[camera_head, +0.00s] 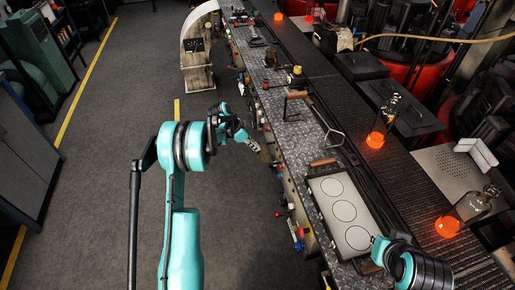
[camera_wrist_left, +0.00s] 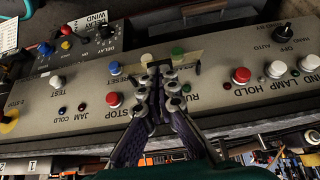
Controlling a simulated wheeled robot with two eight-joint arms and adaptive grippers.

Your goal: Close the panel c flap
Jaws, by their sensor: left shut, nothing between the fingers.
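My left gripper (camera_head: 253,146) is at the aisle side of the long machine bench, in the head view. In the left wrist view its fingers (camera_wrist_left: 164,72) are shut and empty, over a grey control panel (camera_wrist_left: 220,92). The fingertips overlap a small tan plate (camera_wrist_left: 190,66) between the blue and green buttons; I cannot tell whether they touch it. No part is clearly marked as the panel c flap, and I cannot tell whether the tan plate is it. My right arm (camera_head: 410,266) shows at the lower right; its gripper does not show.
Red buttons (camera_wrist_left: 114,99) and (camera_wrist_left: 241,75) flank the fingers. A white-topped tray (camera_head: 345,212) with three circles lies on the bench (camera_head: 290,140). Glowing bottles (camera_head: 375,138) stand on the dark conveyor. The grey floor (camera_head: 100,150) on the left is clear.

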